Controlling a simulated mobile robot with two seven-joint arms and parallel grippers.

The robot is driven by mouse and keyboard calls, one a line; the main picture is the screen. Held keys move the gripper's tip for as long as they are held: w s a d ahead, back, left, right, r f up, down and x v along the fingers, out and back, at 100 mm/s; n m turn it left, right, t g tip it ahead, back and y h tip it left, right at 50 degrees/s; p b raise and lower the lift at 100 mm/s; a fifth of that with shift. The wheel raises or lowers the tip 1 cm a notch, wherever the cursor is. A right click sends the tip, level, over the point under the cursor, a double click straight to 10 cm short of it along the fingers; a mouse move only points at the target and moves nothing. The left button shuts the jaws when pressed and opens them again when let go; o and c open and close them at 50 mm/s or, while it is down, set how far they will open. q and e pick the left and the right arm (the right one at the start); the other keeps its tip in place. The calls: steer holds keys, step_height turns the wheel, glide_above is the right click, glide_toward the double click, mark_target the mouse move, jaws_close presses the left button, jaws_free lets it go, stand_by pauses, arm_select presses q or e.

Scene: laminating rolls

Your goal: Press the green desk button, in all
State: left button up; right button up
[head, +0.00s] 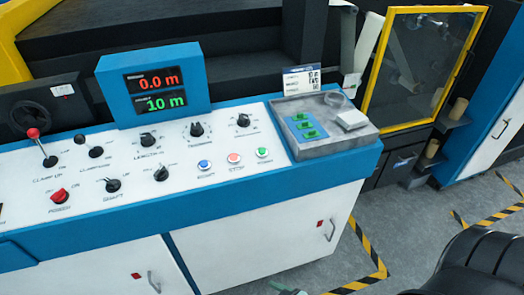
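The green desk button (262,152) is a small round button on the white sloped top of the control desk (130,190). It is the rightmost of a row of three, beside a red button (234,158) and a blue button (204,164). Nothing covers it. A blue display box (152,84) behind the desk shows 0.0 m in red and 10 m in green.
Several black knobs and a red-topped lever (41,147) stand on the desk. A grey tray (356,138) with green pieces is at its right end. A yellow-framed door (424,70) stands behind. A dark ribbed shape (478,268) is at bottom right.

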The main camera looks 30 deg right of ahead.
jaws_close()
stand_by(1.4)
